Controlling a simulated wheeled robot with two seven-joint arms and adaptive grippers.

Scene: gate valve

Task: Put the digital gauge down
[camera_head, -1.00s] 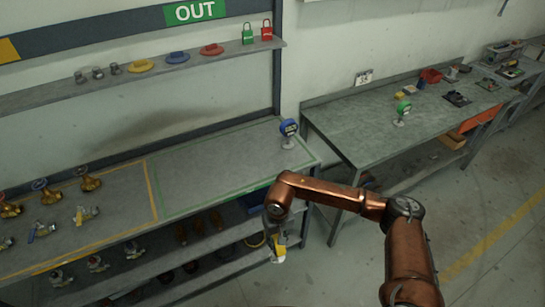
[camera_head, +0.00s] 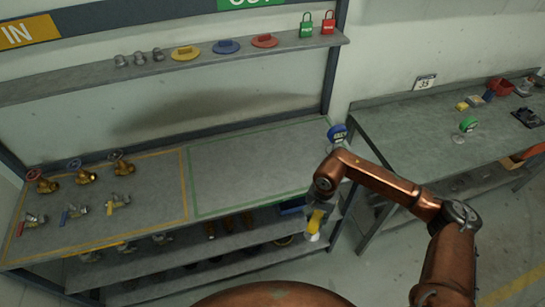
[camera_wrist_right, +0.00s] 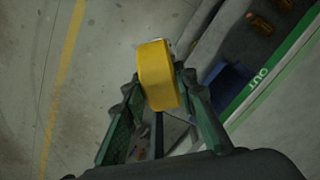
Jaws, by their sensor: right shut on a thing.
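My right gripper (camera_head: 322,206) is shut on a yellow digital gauge (camera_head: 315,220), which hangs below it in front of the bench's right end. In the right wrist view the yellow gauge (camera_wrist_right: 158,75) sits between the green fingers of the right gripper (camera_wrist_right: 160,100). Its display face cannot be seen. A blue gauge (camera_head: 337,132) stands at the right end of the bench top. A green gauge (camera_head: 468,125) stands on the table to the right. My left gripper is not in view.
The green-outlined area (camera_head: 255,165) of the bench top is bare. The yellow-outlined area (camera_head: 160,205) beside it holds several valves. A shelf (camera_head: 110,80) above carries coloured discs and two padlocks. Lower shelves (camera_head: 200,255) hold more parts. The right table (camera_head: 410,130) has free room at its left.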

